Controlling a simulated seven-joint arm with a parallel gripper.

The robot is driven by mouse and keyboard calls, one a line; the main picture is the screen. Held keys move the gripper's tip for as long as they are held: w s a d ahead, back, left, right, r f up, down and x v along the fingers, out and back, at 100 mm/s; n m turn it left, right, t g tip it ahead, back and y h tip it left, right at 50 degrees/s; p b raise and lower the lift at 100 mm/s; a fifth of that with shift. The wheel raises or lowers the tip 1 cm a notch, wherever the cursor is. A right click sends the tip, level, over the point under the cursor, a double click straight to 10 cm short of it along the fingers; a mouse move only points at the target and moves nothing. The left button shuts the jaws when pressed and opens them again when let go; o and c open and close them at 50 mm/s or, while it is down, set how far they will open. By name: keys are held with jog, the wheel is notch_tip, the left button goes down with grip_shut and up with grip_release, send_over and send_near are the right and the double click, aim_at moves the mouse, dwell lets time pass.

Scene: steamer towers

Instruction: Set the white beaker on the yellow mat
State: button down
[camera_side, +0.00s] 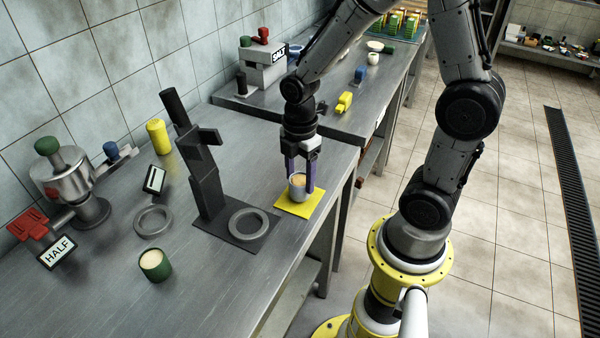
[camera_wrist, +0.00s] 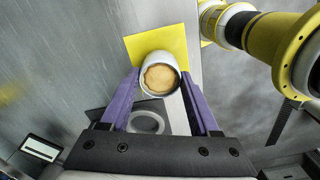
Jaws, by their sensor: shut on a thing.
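The white beaker (camera_side: 297,188) holds something tan and stands between the purple fingers of my gripper (camera_side: 300,178). My gripper is shut on it. In the side view the beaker is over the yellow mat (camera_side: 291,206), near the front edge of the steel table; I cannot tell whether its base touches the mat. In the wrist view the beaker (camera_wrist: 160,77) shows its open top with the tan contents, between the two fingers (camera_wrist: 160,95). Part of the yellow mat (camera_wrist: 165,42) shows beyond it.
A black stand (camera_side: 208,180) with a grey ring (camera_side: 249,209) on its base is left of the mat. A loose grey ring (camera_side: 153,221), a green cup (camera_side: 155,265), a yellow cylinder (camera_side: 158,137) and a steel machine (camera_side: 73,185) are further left. The table's front is mostly clear.

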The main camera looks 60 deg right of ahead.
aim_at(300, 179)
jog(key=shift+f, duration=0.5)
dwell(0.5)
jog(key=shift+c, duration=0.2)
grip_release()
notch_tip(300, 179, up, 14)
dwell(0.5)
